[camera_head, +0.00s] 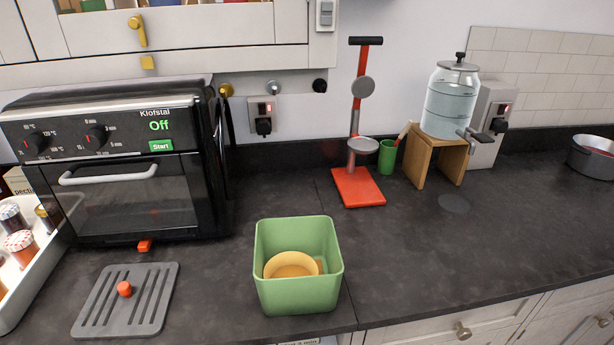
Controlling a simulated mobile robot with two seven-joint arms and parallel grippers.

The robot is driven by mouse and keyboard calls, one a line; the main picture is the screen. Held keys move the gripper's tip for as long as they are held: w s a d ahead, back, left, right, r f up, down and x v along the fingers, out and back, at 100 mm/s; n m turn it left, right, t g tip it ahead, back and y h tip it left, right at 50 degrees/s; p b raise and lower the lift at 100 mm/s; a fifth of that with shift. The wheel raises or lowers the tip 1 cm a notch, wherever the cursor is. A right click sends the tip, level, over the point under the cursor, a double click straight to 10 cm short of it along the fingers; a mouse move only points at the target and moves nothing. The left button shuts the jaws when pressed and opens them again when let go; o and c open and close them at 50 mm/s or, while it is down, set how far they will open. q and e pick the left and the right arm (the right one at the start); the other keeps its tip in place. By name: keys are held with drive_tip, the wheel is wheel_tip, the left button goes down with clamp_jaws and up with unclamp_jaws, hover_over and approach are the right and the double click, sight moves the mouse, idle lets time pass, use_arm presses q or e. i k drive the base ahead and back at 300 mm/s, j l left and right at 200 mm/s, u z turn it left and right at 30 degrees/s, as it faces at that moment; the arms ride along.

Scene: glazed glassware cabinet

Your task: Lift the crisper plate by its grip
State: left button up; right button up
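The crisper plate (146,307) is a flat grey slotted plate. It lies on the dark counter at the front left, in front of the black oven. Its grip (124,289) is a small orange knob standing up near the plate's middle left. Nothing covers the plate or the grip. Neither of my grippers shows in the head view.
The oven (120,165) is shut, its display reading Off. A white tray of jars (35,277) stands left of the plate. A green bin (297,297) holding a yellow dish stands to the right. A red press (358,187) and a water dispenser (449,105) stand behind.

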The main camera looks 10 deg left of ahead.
sight(129, 301)
drive_tip(key=u, duration=1.55)
drive_tip(key=j+z, duration=0.1)
drive_tip(key=z, duration=0.25)
drive_tip(key=j+z, duration=0.15)
drive_tip(key=z, duration=0.25)
drive_tip(key=j+z, duration=0.3)
drive_tip(key=k+j+z, duration=0.1)
drive_tip(key=j+z, duration=0.2)
drive_tip(key=j, duration=0.2)
drive_tip(key=k+j+z, duration=0.15)
drive_tip(key=j, duration=0.3)
drive_tip(key=j+z, duration=0.15)
drive_tip(key=j, duration=0.3)
drive_tip(key=k+j, duration=0.1)
drive_tip(key=j, duration=0.2)
drive_tip(key=k+j, duration=0.15)
drive_tip(key=j, duration=0.15)
drive_tip(key=k+j, duration=0.1)
drive_tip(key=j, duration=0.15)
